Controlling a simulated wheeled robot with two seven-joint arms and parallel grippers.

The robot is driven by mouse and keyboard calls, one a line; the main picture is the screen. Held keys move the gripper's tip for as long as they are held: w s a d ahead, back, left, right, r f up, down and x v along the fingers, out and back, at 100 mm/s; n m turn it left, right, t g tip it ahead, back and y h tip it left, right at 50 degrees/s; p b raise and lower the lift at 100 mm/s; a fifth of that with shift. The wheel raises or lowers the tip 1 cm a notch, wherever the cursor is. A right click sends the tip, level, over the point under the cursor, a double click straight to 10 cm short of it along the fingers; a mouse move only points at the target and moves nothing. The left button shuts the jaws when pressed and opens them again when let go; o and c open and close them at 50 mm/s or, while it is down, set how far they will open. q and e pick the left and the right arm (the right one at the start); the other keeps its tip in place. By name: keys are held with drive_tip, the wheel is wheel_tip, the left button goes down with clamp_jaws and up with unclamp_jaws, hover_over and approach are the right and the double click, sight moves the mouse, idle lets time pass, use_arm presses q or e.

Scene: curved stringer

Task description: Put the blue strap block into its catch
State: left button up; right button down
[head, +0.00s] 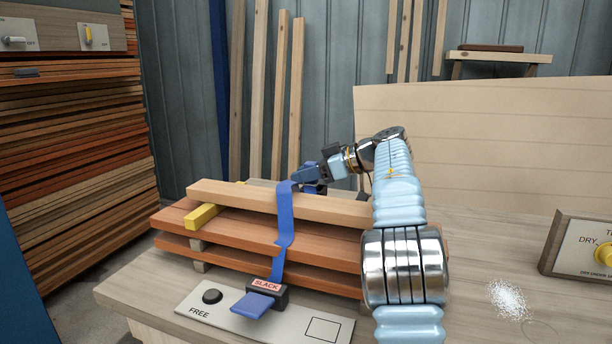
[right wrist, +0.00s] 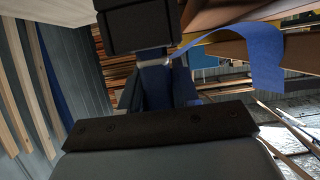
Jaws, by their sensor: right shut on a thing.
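The blue strap (head: 284,225) runs from a dark buckle marked SLACK (head: 267,292) up the front of the board stack and over the pale top board. Its upper end reaches the blue strap block (head: 305,175) behind that board. My right gripper (head: 318,174) reaches in from the right and is shut on the block, above the back of the stack. The right wrist view shows the block (right wrist: 156,86) ahead of the dark gripper parts, with the strap (right wrist: 255,50) curling off to the right. I cannot make out the catch. My left gripper is not in view.
The stack has reddish boards (head: 262,242), a pale top board (head: 330,206) and a yellow spacer (head: 203,216). A panel marked FREE (head: 198,312) with a black knob lies in front. A DRY dial panel (head: 585,247) stands at right.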

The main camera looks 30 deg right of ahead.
drive_tip(key=shift+d, duration=0.15)
drive_tip(key=c, duration=0.8)
unclamp_jaws()
drive_tip(key=shift+f, duration=0.15)
drive_tip(key=shift+c, duration=0.2)
drive_tip(key=shift+s+r, duration=0.1)
drive_tip(key=shift+r, duration=0.1)
drive_tip(key=v, duration=1.1)
drive_tip(key=shift+s+d, duration=0.25)
drive_tip(key=shift+r, duration=0.15)
